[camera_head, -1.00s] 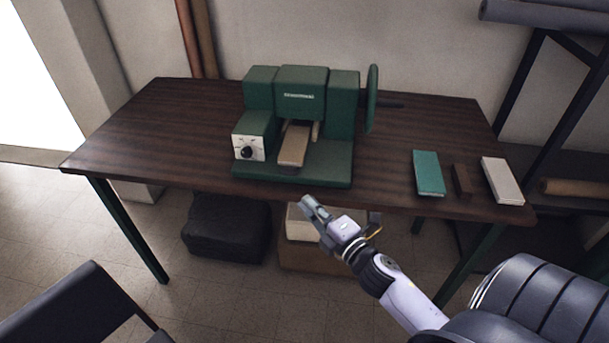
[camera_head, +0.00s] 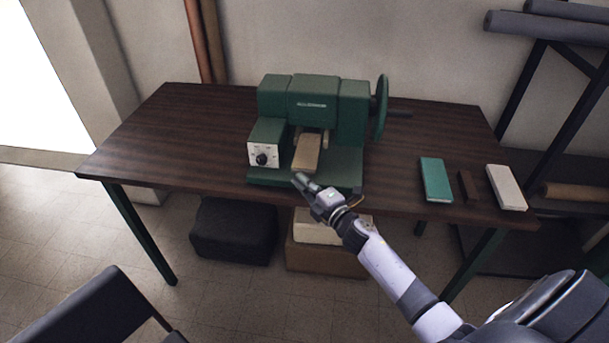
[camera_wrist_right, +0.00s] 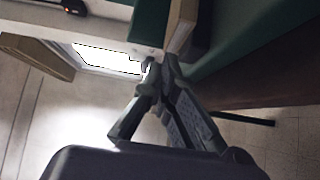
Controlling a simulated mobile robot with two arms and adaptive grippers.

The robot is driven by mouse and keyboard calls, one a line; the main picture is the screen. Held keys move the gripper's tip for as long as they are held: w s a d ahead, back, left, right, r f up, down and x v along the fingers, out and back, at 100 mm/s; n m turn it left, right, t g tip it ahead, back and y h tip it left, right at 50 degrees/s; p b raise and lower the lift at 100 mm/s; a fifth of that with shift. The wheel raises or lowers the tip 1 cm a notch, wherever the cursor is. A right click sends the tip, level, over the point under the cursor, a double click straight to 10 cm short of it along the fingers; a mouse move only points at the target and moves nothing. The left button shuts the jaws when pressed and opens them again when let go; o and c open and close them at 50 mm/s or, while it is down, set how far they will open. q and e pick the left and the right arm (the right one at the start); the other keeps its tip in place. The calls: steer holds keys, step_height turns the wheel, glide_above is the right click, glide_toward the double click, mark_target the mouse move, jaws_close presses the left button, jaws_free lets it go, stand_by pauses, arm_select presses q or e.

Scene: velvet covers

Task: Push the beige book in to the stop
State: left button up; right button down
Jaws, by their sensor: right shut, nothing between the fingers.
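The beige book (camera_head: 307,153) lies flat in the front opening of the green press (camera_head: 352,112), its front end sticking out over the press base. The right gripper (camera_head: 297,178) is shut and empty, just in front of the book's near end, at the front edge of the base. In the right wrist view, the closed fingertips (camera_wrist_right: 160,66) are close to the end of the beige book (camera_wrist_right: 181,26). I cannot tell whether they touch it. The book's rear part is hidden inside the press. The left gripper is not in view.
A white panel with a black knob (camera_head: 262,158) stands just left of the book. A teal book (camera_head: 436,180), a dark brown block (camera_head: 468,187) and a cream book (camera_head: 506,187) lie at the table's right. The table (camera_head: 165,135) is clear on the left.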

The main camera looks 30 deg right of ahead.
mark_target(307, 170)
steer(key=shift+w+d, duration=0.4)
steer(key=shift+w, duration=0.05)
steer(key=shift+w+d, duration=0.15)
steer(key=shift+w+d+f+b, duration=0.1)
steer(key=shift+w+d+b, duration=0.2)
steer(key=shift+w+d, duration=0.25)
steer(key=shift+w+d+b, duration=0.3)
steer(key=shift+w, duration=0.3)
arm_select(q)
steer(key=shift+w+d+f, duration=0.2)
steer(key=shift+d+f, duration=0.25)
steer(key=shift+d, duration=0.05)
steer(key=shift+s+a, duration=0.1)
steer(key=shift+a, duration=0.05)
arm_select(e)
steer(key=shift+s+a, duration=0.1)
steer(key=shift+s, duration=0.05)
